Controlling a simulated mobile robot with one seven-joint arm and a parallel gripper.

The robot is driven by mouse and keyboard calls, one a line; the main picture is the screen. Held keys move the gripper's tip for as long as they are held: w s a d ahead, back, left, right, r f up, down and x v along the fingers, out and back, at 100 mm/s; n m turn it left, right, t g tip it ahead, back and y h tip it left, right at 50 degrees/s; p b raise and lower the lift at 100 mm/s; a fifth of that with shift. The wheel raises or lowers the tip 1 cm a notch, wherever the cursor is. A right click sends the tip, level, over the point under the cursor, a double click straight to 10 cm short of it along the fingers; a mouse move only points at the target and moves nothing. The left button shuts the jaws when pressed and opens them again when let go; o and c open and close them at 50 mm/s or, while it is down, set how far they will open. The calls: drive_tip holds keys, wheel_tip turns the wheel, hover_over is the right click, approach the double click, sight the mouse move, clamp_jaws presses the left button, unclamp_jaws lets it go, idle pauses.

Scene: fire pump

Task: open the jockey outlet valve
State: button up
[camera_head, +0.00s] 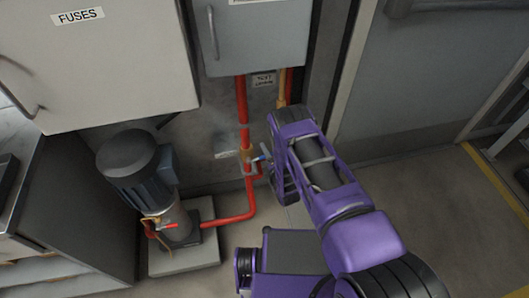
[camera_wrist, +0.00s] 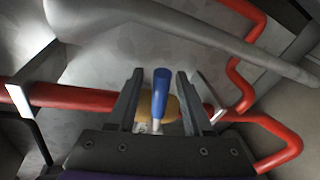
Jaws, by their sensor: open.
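The valve is a brass body (camera_wrist: 172,107) on a red pipe (camera_wrist: 75,96), with a blue lever handle (camera_wrist: 160,88). In the wrist view, my gripper (camera_wrist: 159,74) is open, with one dark finger on each side of the blue handle. A gap shows between the handle and each finger. In the head view, the blue handle (camera_head: 262,157) shows small beside the brass body (camera_head: 247,156) on the upright red pipe. My gripper (camera_head: 262,167) is partly hidden there by my purple wrist. No label on this valve is readable.
A FUSES cabinet (camera_head: 110,75) and a grey box (camera_head: 262,40) hang above. The floor at right (camera_head: 420,200) is clear.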

drive_tip(key=shift+x, duration=0.8)
clamp_jaws()
idle(0.9)
